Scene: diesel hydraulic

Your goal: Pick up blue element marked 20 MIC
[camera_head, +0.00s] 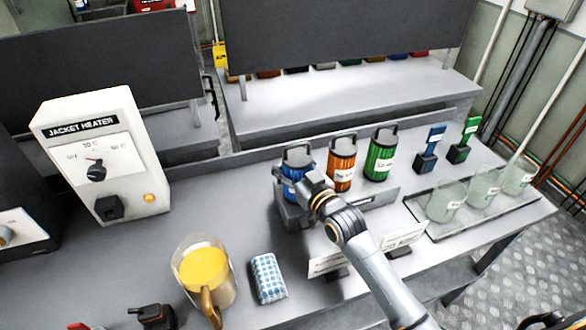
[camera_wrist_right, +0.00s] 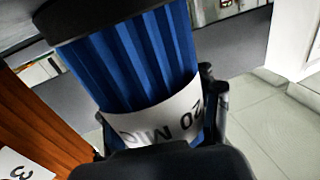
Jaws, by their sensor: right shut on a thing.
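The blue element (camera_head: 289,172) is a ribbed cylinder with a dark cap and loop handle, at the left end of the row on the grey rack. In the right wrist view the blue element (camera_wrist_right: 140,60) fills the middle, and its white label reads "20 MIC" upside down. My right gripper (camera_head: 308,187) is shut on it, with dark fingers on both sides of its body near the label. The gripper hides part of the element in the head view. I cannot tell whether its base touches the rack.
An orange element (camera_head: 341,171) and a green element (camera_head: 380,158) stand right of the blue one. Glass beakers (camera_head: 446,204) sit on a tray at right. A yellow-filled jug (camera_head: 204,272), checked cloth (camera_head: 268,278) and jacket heater (camera_head: 100,155) are left. Bench between heater and rack is clear.

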